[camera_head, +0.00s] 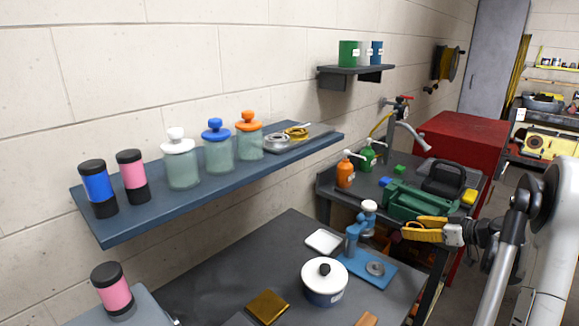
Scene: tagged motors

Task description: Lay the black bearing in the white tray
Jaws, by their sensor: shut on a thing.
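My gripper (420,231) has yellow fingers and is at the right, in front of the green toolbox and above the dark bench's right side. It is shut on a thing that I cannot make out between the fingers. The small white tray (323,241) lies on the dark bench, left of the blue press. It looks empty. My gripper is to its right, apart from it. I cannot pick out the black bearing for sure. A grey ring-like disc (375,267) lies on the base of the blue press.
The blue press (355,240) stands between tray and gripper. A white-lidded pot (325,283) and a brown-gold block (267,306) are nearer on the bench (240,262). A wall shelf (190,205) with jars overhangs at left. A green toolbox (405,203) stands behind the gripper.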

